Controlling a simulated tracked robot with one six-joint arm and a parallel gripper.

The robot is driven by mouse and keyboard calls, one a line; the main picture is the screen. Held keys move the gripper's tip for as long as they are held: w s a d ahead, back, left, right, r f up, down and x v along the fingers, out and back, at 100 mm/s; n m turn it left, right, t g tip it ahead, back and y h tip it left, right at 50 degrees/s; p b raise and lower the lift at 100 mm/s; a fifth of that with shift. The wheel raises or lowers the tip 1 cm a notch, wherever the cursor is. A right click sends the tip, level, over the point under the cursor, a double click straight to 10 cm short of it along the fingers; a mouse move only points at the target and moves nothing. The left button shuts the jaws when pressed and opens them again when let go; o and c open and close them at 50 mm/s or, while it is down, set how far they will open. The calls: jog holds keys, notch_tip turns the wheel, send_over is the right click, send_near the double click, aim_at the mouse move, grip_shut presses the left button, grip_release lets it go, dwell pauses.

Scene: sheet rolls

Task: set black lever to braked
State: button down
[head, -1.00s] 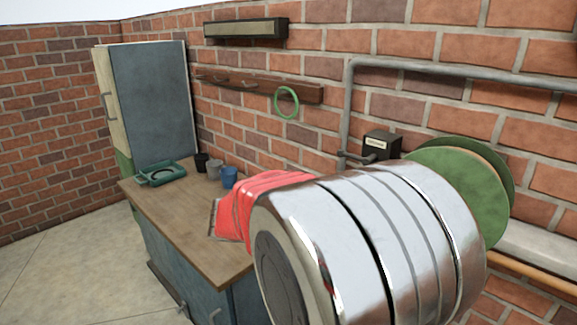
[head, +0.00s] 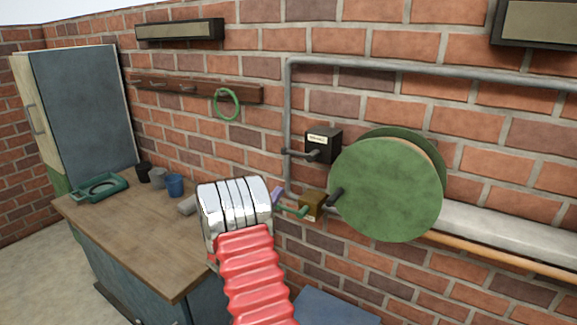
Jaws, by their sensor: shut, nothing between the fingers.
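A short black lever (head: 335,196) slants up and to the right at a brass-coloured block (head: 312,206) low on the brick wall, just left of the green disc. A dark handle (head: 300,154) also points left from a black box (head: 323,143) with a small pale label, too small to read. I cannot tell which of the two is the task's lever. My chrome wrist and red bellows sleeve stand in front, left of the block. My gripper is hidden behind them.
A large green disc roll (head: 388,188) on a pale tube stands right of the block. A green lever (head: 290,210) and a purple piece (head: 277,195) lie close to my wrist. A wooden-topped bench (head: 130,230) with cups and a teal tray (head: 98,187) is left. Grey pipe (head: 430,66) runs above.

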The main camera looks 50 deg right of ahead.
jog(key=shift+w+d+f+n+t, duration=0.3)
jog(key=shift+w+f+n+t, duration=0.4)
jog(key=shift+n+t, duration=0.1)
jog(key=d+r, duration=0.8)
jog(key=shift+w, duration=0.3)
jog(key=shift+d+r, duration=0.1)
